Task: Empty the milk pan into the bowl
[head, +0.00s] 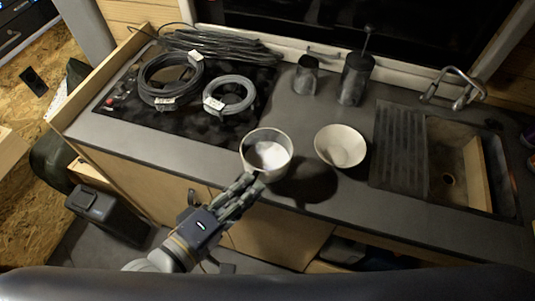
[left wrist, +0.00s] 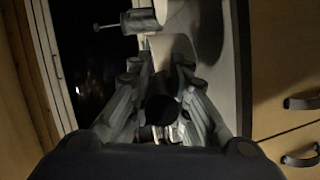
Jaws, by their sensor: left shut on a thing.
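The milk pan (head: 250,142) is a round, light-rimmed pot, seen from above in the head view, with something white inside. My left gripper (head: 250,182) is shut on its handle at the pan's near side. In the left wrist view the dark handle (left wrist: 160,100) lies between the fingers. The pan appears raised above the counter, with a dark shadow to its right. It looks roughly level. The cream bowl (head: 341,146) stands upright on the counter, just right of the pan and apart from it. My right gripper is not in view.
Coiled cables (head: 170,80) lie on the black hob (head: 115,115) at left. Two dark canisters (head: 306,75) (head: 356,78) stand behind the bowl. A ribbed drainer (head: 400,150) and sink (head: 465,170) are at right. The counter's front edge is close below the pan.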

